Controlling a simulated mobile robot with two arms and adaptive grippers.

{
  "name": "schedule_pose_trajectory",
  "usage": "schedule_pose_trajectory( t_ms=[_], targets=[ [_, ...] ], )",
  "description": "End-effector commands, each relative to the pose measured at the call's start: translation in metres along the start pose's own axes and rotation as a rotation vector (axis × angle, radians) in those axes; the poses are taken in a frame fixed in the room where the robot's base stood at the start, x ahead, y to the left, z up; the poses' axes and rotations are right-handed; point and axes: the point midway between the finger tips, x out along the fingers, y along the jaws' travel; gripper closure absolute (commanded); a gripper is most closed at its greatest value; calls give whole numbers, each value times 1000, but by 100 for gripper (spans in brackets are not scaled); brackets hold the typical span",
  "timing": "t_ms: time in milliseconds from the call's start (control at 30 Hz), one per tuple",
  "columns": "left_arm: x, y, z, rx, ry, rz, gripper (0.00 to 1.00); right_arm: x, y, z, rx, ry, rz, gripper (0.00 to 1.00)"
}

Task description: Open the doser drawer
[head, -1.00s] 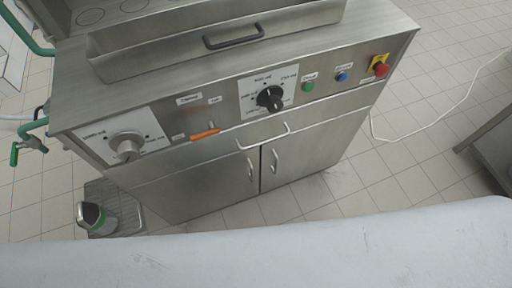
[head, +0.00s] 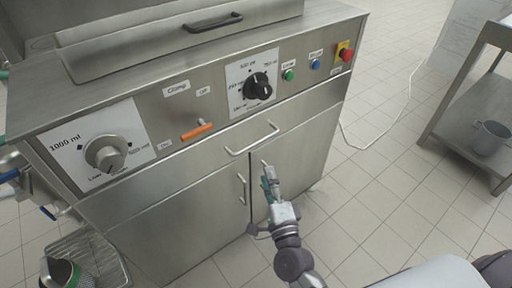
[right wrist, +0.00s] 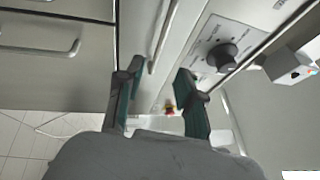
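The steel dosing machine has a drawer front (head: 190,160) below its control panel, with a horizontal bar handle (head: 252,139). The drawer looks shut, flush with the front. My right gripper (head: 267,178) is just below the handle, in front of the cabinet doors. In the right wrist view, my right gripper (right wrist: 158,95) is open with its two dark green fingers apart. The bar handle (right wrist: 162,38) shows ahead in the gap between them, apart from the fingertips. My left gripper is not in view.
Two cabinet doors with upright handles (head: 242,190) sit under the drawer. Above it are the black knob (head: 257,87), orange lever (head: 197,131) and red stop button (head: 347,55). A steel shelf table (head: 470,110) with a grey pot stands at the right. Tiled floor is clear between.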

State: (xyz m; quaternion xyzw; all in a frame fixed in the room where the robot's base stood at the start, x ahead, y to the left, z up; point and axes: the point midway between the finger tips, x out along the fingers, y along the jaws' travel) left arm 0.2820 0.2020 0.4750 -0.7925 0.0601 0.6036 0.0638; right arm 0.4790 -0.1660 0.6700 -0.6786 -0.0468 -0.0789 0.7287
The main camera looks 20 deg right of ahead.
Motion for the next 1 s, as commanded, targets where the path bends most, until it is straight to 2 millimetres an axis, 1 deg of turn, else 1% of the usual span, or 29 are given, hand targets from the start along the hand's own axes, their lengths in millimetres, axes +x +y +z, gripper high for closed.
schedule_pose_trajectory(
  t_ms=[33, 300, 400, 500, 600, 700, 1000],
  targets=[
    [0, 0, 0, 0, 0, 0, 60, 11, -2, 0, 2, 2, -5, 63],
    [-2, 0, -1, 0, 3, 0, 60, 70, -1, 1, -1, 0, -3, 63],
    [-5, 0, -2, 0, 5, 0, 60, 88, 0, 1, -1, 0, -1, 63],
    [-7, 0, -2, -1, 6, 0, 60, 102, 1, 1, -2, -1, 1, 63],
    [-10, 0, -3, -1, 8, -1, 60, 112, 1, 0, -3, 0, 1, 63],
    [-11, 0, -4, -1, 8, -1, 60, 117, 0, 1, -3, -1, 1, 63],
    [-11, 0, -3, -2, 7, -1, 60, 118, 1, 1, -3, -1, 2, 63]
  ],
)
